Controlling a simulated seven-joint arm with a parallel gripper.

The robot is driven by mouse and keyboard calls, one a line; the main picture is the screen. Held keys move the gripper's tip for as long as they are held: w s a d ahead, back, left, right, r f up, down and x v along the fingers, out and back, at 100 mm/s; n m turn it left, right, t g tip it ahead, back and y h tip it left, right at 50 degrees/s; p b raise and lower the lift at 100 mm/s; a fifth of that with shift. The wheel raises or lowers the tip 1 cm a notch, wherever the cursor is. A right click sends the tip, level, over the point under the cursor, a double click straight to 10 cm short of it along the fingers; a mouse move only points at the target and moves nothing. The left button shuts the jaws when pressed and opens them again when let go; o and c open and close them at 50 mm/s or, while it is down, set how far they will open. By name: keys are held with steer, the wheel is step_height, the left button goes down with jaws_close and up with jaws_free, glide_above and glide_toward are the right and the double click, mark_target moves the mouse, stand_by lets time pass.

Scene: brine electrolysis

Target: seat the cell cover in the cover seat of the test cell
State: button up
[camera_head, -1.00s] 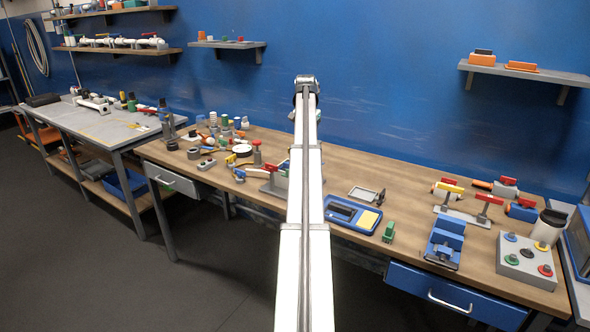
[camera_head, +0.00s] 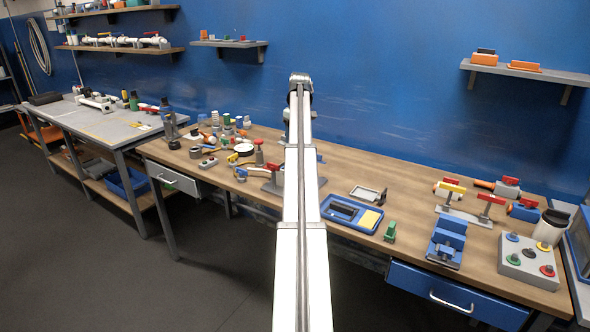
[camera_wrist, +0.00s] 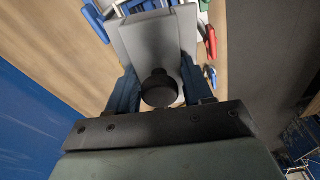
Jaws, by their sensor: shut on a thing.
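My gripper (camera_wrist: 160,78) shows in the wrist view, its two dark blue fingers closed on either side of a thing with a round black knob, which I take to be the cell cover (camera_wrist: 159,88). A smooth grey block (camera_wrist: 150,38) lies just beyond the knob, between and past the fingertips. I cannot tell whether this block is part of the cover or of the test cell, nor whether they touch. In the head view my arm hides the gripper and the cover. The cover seat cannot be made out.
On the wooden bench (camera_head: 345,172), a grey fixture (camera_head: 272,184) stands partly behind my arm. A blue tray (camera_head: 351,214) and a green piece (camera_head: 390,231) lie right of it. Several small parts crowd the left; a blue vise (camera_head: 446,243) and button box (camera_head: 528,260) stand right.

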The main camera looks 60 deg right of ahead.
steer(key=shift+n, duration=1)
steer(key=shift+f, duration=5.05)
steer(key=shift+f, duration=0.1)
steer(key=o, duration=1.1)
steer(key=shift+o, duration=0.2)
steer(key=r, duration=0.4)
steer(key=s+r, duration=0.1)
steer(key=r, duration=0.7)
steer(key=shift+s+r, duration=0.1)
steer(key=shift+s, duration=0.1)
